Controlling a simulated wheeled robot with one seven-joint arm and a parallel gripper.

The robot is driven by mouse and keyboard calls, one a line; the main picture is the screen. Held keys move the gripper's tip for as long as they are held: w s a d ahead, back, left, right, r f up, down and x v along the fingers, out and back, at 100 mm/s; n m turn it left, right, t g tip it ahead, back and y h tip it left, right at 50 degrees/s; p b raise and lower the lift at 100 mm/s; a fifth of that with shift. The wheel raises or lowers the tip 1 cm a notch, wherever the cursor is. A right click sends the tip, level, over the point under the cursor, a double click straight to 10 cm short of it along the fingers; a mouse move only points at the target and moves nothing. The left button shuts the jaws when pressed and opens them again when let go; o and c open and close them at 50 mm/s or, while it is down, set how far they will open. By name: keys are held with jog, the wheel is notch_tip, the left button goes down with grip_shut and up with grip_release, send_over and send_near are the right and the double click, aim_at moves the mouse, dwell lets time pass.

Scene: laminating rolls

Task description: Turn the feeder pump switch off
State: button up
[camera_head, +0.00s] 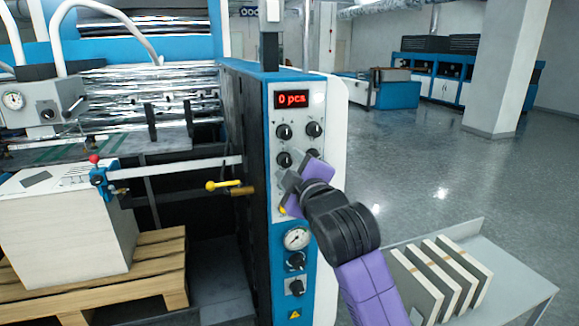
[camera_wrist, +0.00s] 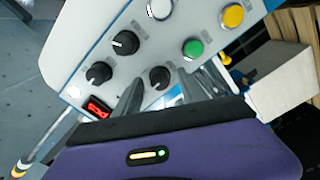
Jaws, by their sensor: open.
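The control panel (camera_head: 297,100) carries several black rotary knobs; I cannot read which label marks the feeder pump switch. In the head view, an upper left knob (camera_head: 284,131), an upper right knob (camera_head: 314,129) and a lower left knob (camera_head: 284,160) show. My gripper (camera_head: 298,175) is open at the panel, just right of and below the lower left knob, and hides part of the panel. In the wrist view, a black knob (camera_wrist: 159,77) appears between the open fingers (camera_wrist: 172,85); contact cannot be told. Two other knobs (camera_wrist: 126,43) (camera_wrist: 99,73) lie outside the fingers.
A red display (camera_head: 292,99) reads "0 pcs". Green (camera_wrist: 193,47), white (camera_wrist: 158,8) and yellow (camera_wrist: 232,16) buttons are near the fingers. A gauge (camera_head: 296,238) and more knobs (camera_head: 296,261) sit lower.

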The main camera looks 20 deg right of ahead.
jog(key=shift+s, duration=0.1)
jog(key=s+b, duration=0.2)
jog(key=s, duration=0.5)
jog(key=shift+s, duration=0.35)
jog(key=s+r+m+t, duration=0.3)
jog(key=r+m, duration=0.1)
jog(key=s+f+m+h, duration=0.1)
jog(key=s+f+m, duration=0.7)
jog(key=s+f, duration=1.05)
jog(key=s+f+g, duration=0.2)
jog(key=s+f, duration=0.2)
jog(key=s, duration=0.4)
jog(key=s+f+g, duration=0.2)
jog(key=s+f, duration=0.3)
jog(key=s, duration=0.3)
jog(key=s+f+g+y, duration=0.1)
jog(key=s+f, duration=0.3)
jog(key=s, duration=0.5)
jog(key=shift+f+g, duration=0.3)
jog(key=shift+g, duration=0.3)
